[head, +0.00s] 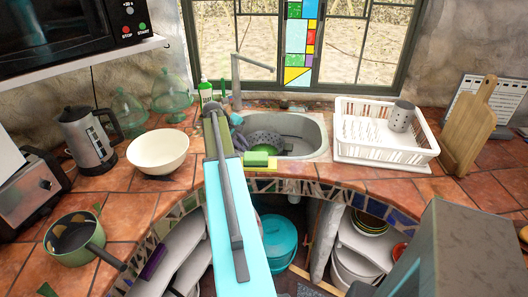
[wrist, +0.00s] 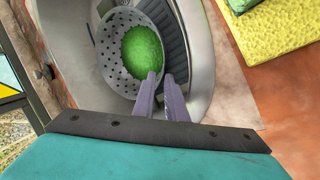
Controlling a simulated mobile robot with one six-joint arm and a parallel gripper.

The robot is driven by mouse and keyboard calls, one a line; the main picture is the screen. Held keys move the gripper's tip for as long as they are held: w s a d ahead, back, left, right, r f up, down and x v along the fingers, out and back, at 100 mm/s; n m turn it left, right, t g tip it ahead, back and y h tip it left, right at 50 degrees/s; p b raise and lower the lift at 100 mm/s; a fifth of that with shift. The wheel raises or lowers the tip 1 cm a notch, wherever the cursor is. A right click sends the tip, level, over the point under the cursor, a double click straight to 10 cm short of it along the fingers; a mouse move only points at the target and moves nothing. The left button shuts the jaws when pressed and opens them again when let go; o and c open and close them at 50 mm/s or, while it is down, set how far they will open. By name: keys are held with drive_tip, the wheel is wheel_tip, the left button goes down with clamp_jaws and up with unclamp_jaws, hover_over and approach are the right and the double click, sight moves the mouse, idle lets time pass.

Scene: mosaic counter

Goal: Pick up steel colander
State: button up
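The steel colander (head: 265,142) is a grey perforated bowl inside the sink (head: 310,150). In the wrist view the colander (wrist: 115,45) opens toward the camera, with a round, rough green thing (wrist: 142,52) in it. My gripper (wrist: 160,80) reaches over the sink, its two grey-purple fingers close together with a narrow gap, at the colander's near rim. Whether the rim lies between the fingers is not clear. In the head view my arm hides the sink's left part and most of the gripper.
A green sponge (head: 257,159) lies on a yellow cloth (head: 287,164) at the sink's front edge. A white dish rack (head: 385,148) stands right of the sink. A cream bowl (head: 158,152), a kettle (head: 88,140) and a green pot (head: 75,240) stand to the left. A tap (head: 236,78) rises behind.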

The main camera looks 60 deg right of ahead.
drive_tip(key=shift+p+x, duration=1.05)
drive_tip(key=shift+x, duration=1.45)
drive_tip(key=shift+s+a, duration=0.2)
clamp_jaws()
wheel_tip(320, 180, up, 10)
drive_tip(key=b, duration=0.2)
drive_tip(key=shift+b, duration=0.4)
drive_tip(key=shift+r, duration=0.1)
idle(2.3)
